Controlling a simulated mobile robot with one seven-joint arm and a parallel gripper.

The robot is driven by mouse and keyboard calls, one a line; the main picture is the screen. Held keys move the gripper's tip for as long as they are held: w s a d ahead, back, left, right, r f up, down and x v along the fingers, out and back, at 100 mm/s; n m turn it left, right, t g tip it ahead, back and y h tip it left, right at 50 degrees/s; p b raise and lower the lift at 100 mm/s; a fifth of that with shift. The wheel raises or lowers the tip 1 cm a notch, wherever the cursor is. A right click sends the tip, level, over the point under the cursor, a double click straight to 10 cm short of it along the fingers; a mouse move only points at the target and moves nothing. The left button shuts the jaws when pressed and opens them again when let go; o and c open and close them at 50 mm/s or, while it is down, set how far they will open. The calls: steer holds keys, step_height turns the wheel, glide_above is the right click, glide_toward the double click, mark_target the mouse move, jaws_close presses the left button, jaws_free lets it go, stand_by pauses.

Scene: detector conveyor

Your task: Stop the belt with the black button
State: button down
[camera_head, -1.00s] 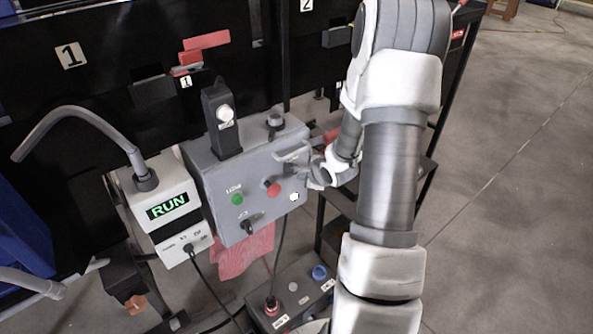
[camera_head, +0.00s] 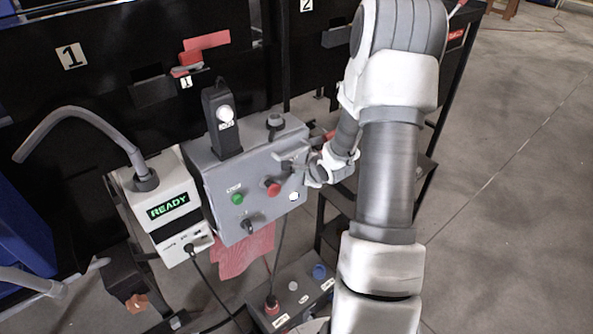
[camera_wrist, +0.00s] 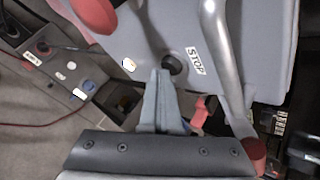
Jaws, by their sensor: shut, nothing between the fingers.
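The black button (camera_wrist: 172,65) sits next to a STOP label (camera_wrist: 195,61) on the grey control box in the wrist view. My gripper (camera_wrist: 160,72) is shut and empty, with its fingertips at the edge of the button; I cannot tell whether they touch it. In the head view my gripper (camera_head: 300,168) is at the right part of the control box (camera_head: 222,175), and I cannot make out the black button there. The white unit (camera_head: 177,232) to its left has a display (camera_head: 168,206) that reads READY in green.
A red button (camera_head: 273,187), a green button (camera_head: 238,198) and a black knob (camera_head: 249,223) are on the same box face. A metal handle (camera_wrist: 218,60) runs close to the right of my fingers. A lower box (camera_head: 290,291) with buttons stands below.

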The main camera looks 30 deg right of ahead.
steer(key=shift+s, duration=0.1)
stand_by(0.3)
steer(key=shift+s+p, duration=0.35)
steer(key=shift+s, duration=0.4)
steer(key=shift+s+d, duration=0.1)
steer(key=shift+s, duration=0.05)
steer(key=s, duration=0.1)
steer(key=s+p, duration=0.1)
steer(key=s, duration=0.2)
steer(key=shift+s+d+p, duration=0.3)
steer(key=shift+s+p, duration=0.05)
stand_by(0.4)
